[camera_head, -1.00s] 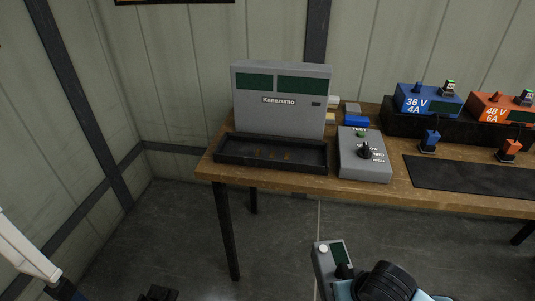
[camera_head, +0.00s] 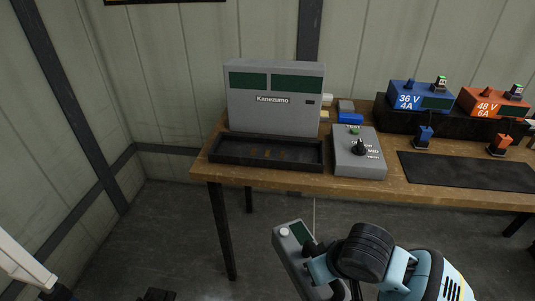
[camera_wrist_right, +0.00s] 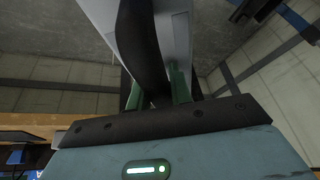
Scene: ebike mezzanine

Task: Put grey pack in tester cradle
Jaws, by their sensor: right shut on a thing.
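The grey pack (camera_head: 291,254) is a long grey block with a small dark green panel and a white round spot at its upper end. It hangs tilted in front of the table, below the tabletop edge. My right gripper (camera_head: 318,262) is shut on it; the right wrist view shows the green fingers (camera_wrist_right: 157,88) around the pack's black strap-like part (camera_wrist_right: 139,40), with the grey body (camera_wrist_right: 178,25) beyond. The tester cradle (camera_head: 230,159) is a shallow black tray with copper contacts, empty, before the grey Kanezumo tester (camera_head: 272,118). A dark tip, probably my left gripper (camera_head: 158,295), barely shows at the bottom edge.
A grey control box (camera_head: 358,160) with a knob stands right of the cradle. A black mat (camera_head: 465,172), blue charger (camera_head: 418,96) and orange charger (camera_head: 492,103) are farther right on the wooden table (camera_head: 300,182). The floor left of the table is clear.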

